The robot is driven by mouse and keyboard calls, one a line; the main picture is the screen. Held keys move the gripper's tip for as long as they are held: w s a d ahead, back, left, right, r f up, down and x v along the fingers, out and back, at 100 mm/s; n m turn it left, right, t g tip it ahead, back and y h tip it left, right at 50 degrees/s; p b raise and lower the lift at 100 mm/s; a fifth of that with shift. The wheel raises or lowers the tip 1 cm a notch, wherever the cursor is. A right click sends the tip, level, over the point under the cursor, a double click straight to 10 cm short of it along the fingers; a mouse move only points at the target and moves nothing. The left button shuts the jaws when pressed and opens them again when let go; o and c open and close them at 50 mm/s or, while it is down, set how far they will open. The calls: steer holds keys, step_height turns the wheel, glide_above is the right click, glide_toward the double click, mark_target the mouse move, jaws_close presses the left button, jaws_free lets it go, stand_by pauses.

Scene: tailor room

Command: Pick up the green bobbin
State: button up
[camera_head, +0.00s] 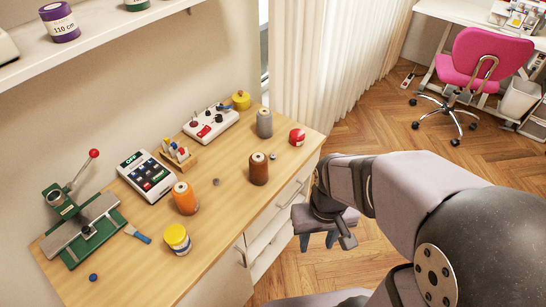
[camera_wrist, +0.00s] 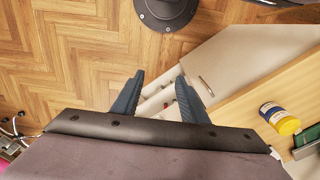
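I cannot clearly identify a green bobbin. A small greyish bobbin (camera_head: 216,181) lies on the wooden table (camera_head: 230,209) beside the orange spool (camera_head: 185,199); its exact colour is too small to tell. Another small dull bobbin (camera_head: 272,156) lies near the brown spool, and a small blue one (camera_head: 93,277) lies at the near left. A green-and-white spool (camera_head: 137,5) stands on the wall shelf, cut by the picture's top edge. My gripper (camera_head: 318,238) hangs past the table's right edge, over the floor. In the wrist view my gripper (camera_wrist: 158,92) has its fingers apart, with nothing between them.
The table holds a brown spool (camera_head: 259,169), a grey spool (camera_head: 264,123), a yellow-lidded jar (camera_head: 177,239), a calculator-like device (camera_head: 147,177) and a green press with a raised lever (camera_head: 81,228). Open drawers (camera_head: 277,228) stick out below the table's right side.

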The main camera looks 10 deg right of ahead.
step_height(320, 180, up, 5)
steer(key=n+t+y+b, duration=0.2)
steer(key=n+t+b, duration=0.2)
steer(key=n, duration=0.1)
glide_above(272, 156)
steer(key=s+d, duration=0.2)
steer(key=s, duration=0.1)
step_height(272, 156, down, 8)
steer(key=shift+f, duration=0.2)
steer(key=shift+p+x, duration=1.2)
steer(key=shift+x, duration=2.4)
steer(key=shift+r, duration=0.1)
jaws_close()
